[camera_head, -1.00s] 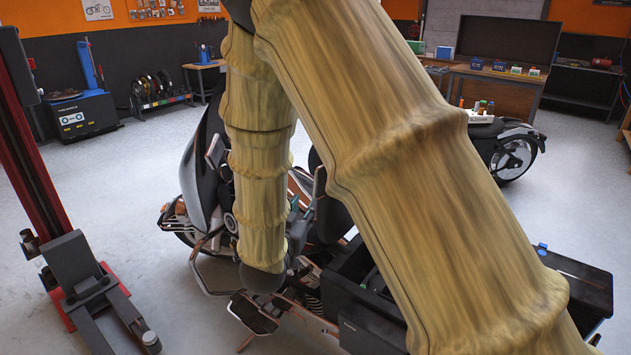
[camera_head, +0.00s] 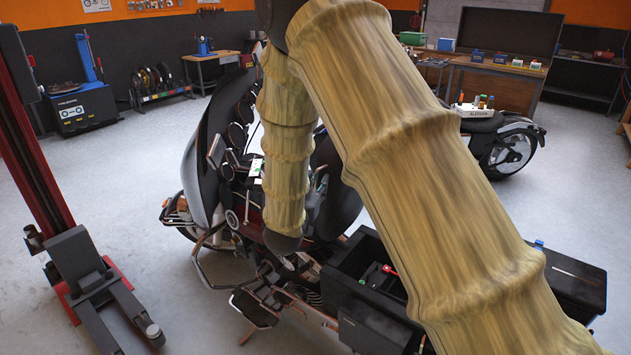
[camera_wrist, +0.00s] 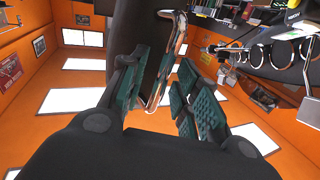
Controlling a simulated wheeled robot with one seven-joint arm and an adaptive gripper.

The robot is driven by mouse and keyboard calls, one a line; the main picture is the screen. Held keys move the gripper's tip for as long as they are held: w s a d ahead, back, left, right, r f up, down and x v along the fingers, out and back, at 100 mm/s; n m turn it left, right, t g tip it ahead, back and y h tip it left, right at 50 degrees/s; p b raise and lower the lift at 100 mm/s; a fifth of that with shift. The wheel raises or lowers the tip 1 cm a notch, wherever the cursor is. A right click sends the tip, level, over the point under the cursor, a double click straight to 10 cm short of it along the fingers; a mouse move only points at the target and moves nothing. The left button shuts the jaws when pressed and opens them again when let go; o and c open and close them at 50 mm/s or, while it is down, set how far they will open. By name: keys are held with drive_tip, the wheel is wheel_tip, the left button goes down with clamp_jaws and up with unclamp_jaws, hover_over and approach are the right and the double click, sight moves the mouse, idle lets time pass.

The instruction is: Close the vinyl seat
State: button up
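The vinyl seat appears to be the black rounded, raised shape (camera_head: 342,205) on the motorcycle, just right of my forearm in the head view. It stands tilted up, partly hidden by my arm. In the wrist view, a large dark panel with a shiny edge (camera_wrist: 150,35), probably the seat, reaches down between my fingers. My gripper (camera_wrist: 162,85) has its teal-padded fingers apart on either side of this panel's lower end. I cannot tell whether the pads touch it. In the head view my fingers are mostly hidden behind the arm.
An open black box (camera_head: 365,262) with a red-handled item inside sits at the motorcycle's rear. A red lift post (camera_head: 40,150) stands at the left. A second motorcycle (camera_head: 505,150) and a workbench (camera_head: 495,85) are behind. The grey floor between is clear.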

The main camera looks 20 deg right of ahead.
drive_tip(key=shift+w+d, duration=0.15)
clamp_jaws()
drive_tip(key=shift+f, duration=0.15)
